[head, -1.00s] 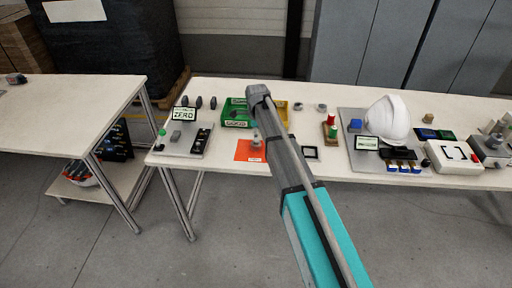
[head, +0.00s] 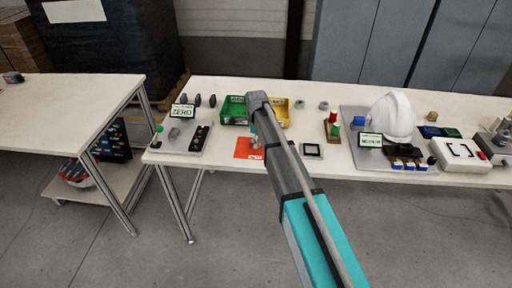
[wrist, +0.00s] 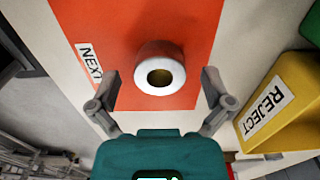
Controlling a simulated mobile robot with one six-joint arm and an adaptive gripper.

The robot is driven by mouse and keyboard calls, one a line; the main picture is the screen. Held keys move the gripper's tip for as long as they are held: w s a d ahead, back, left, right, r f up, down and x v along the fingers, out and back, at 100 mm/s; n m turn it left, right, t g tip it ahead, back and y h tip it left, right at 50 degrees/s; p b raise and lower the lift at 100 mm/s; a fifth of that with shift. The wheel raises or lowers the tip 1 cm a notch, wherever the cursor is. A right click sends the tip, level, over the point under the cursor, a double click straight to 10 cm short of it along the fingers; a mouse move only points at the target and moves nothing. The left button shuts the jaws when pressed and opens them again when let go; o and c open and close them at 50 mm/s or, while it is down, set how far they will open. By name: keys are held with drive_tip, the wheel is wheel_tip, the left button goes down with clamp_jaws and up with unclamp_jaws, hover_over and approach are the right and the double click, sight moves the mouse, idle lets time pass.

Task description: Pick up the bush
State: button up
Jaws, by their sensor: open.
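My gripper (wrist: 159,82) is open, with one finger on each side of the bush and a gap to both. In the head view the bush (head: 255,144) is small on the orange mat (head: 243,149), and my arm partly covers that area. I cannot tell how far the fingertips are above the mat.
A yellow REJECT bin (wrist: 285,105) stands close to the right finger, with a green bin (head: 233,108) beside it. A board with a ZERO display (head: 182,111) lies left of the mat. A white helmet shell (head: 391,115) stands further right.

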drive_tip(key=shift+f, duration=0.15)
idle(0.5)
drive_tip(key=c, duration=1)
